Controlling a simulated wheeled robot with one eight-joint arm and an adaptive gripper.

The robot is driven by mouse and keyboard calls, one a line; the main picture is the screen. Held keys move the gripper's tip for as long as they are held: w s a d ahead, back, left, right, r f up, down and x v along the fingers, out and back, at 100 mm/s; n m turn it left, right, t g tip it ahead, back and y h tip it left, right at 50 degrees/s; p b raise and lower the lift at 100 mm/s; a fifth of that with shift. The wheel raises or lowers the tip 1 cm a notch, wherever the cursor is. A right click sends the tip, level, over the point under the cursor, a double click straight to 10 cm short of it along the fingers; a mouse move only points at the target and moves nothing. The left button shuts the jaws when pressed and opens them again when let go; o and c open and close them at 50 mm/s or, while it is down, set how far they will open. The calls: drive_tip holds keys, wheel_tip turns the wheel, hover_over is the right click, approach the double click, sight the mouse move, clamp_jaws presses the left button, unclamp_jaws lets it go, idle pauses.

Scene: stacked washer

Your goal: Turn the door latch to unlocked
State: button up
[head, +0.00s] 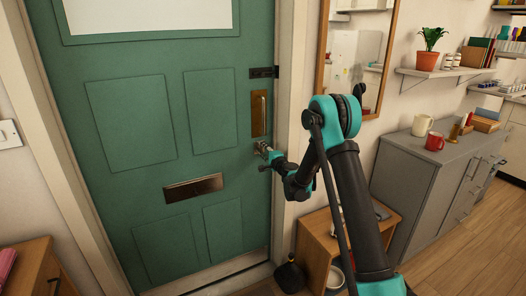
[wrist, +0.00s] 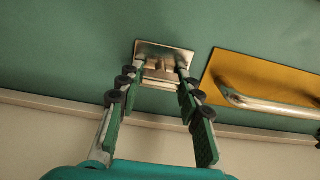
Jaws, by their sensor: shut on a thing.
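The green door (head: 165,120) is shut in its pale frame. The door latch (wrist: 165,48) is a small metal plate with a short turn piece in its middle, near the door's edge. In the wrist view my gripper (wrist: 161,68) has its two fingers on either side of the turn piece, shut on it. The fingertips hide part of the piece, so its exact angle is hard to tell. In the head view my gripper (head: 265,150) reaches the door just below the brass handle plate (head: 258,113), and it mostly covers the latch.
The pull handle (wrist: 265,103) stands out from its brass plate close to the latch. A dark fitting (head: 263,72) sits higher on the door edge. A mail slot (head: 194,187) is lower down. A wooden bench (head: 318,240) and grey cabinet (head: 425,160) stand at right.

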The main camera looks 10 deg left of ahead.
drive_tip(key=o, duration=1.2)
drive_tip(key=shift+c, duration=0.2)
drive_tip(key=v, duration=1.2)
drive_tip(key=shift+d, duration=0.1)
